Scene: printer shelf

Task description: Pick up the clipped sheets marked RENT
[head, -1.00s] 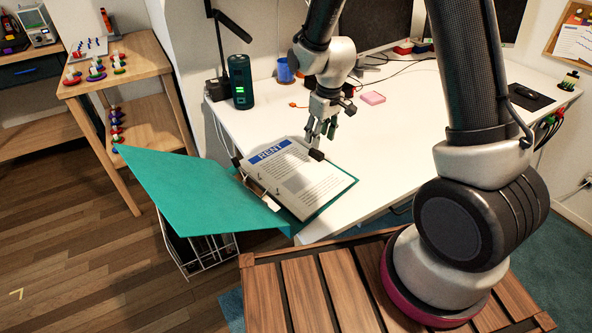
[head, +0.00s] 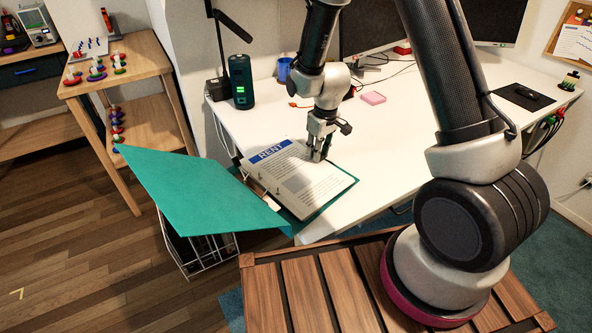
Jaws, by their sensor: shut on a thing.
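The clipped sheets marked RENT (head: 290,180) are white, with a blue heading band at the top. They lie in an open teal binder (head: 205,190) on the front left corner of the white desk. My gripper (head: 317,157) is at the upper right edge of the sheets, where their black clip sits. Its fingers point down and are shut there on the clipped sheets. The fingers hide most of the clip. The sheets still lie flat against the binder.
The binder's cover sticks out past the desk's left edge, above a white wire rack (head: 205,255). A dark green cylinder (head: 240,82), a blue cup (head: 284,69) and a pink pad (head: 373,98) stand or lie behind. The desk (head: 400,140) is clear right of the sheets.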

